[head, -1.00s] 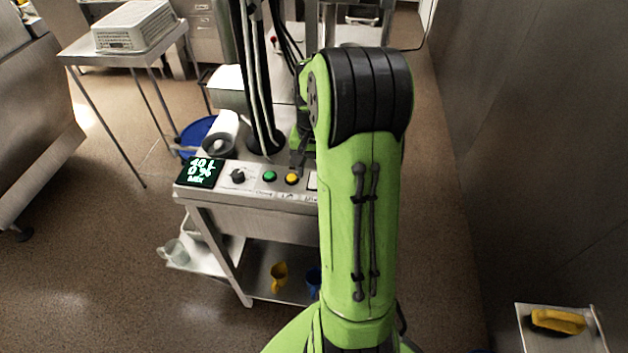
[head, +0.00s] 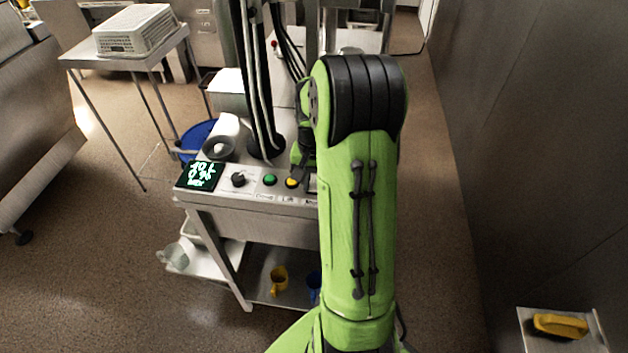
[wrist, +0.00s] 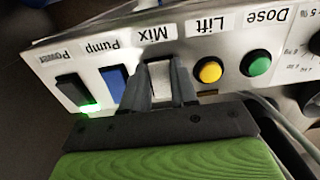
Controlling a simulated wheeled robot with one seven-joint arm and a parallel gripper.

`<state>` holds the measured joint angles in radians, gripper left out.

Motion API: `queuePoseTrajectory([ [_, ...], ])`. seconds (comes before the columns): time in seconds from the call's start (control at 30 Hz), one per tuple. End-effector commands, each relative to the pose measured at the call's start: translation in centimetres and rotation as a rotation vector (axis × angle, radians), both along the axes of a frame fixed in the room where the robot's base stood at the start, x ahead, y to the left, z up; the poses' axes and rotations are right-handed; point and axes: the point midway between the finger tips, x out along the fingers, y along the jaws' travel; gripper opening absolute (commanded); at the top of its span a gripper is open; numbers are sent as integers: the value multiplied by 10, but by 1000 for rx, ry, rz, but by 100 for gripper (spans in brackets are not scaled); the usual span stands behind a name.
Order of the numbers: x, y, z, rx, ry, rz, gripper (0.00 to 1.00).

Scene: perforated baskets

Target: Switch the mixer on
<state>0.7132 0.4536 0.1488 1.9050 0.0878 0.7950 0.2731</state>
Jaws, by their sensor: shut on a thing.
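The mixer's control panel (head: 250,185) stands ahead of me in the head view. In the wrist view its labels read upside down. The pale Mix switch (wrist: 159,82) sits under the "Mix" label, between the dark fingers of my gripper (wrist: 158,92). The fingers are closed on the switch's two sides. Whether the switch is rocked on or off I cannot tell. In the head view my gripper (head: 299,174) is at the panel beside the yellow button, and my arm hides the panel's right part.
The blue Pump switch (wrist: 114,84) and the black Power switch (wrist: 74,89), with a green glow, are beside Mix. Yellow Lift (wrist: 209,71) and green Dose (wrist: 256,63) buttons are on the other side. A lit display (head: 201,176) and black knob (head: 238,179) are on the panel's left.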

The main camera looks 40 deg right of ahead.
Motion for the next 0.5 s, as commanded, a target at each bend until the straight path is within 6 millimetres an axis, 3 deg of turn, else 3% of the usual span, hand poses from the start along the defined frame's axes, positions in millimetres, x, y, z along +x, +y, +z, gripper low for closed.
queuePoseTrajectory([
  [0.5, 5, -6, 6, 221, 170, -1, 0],
])
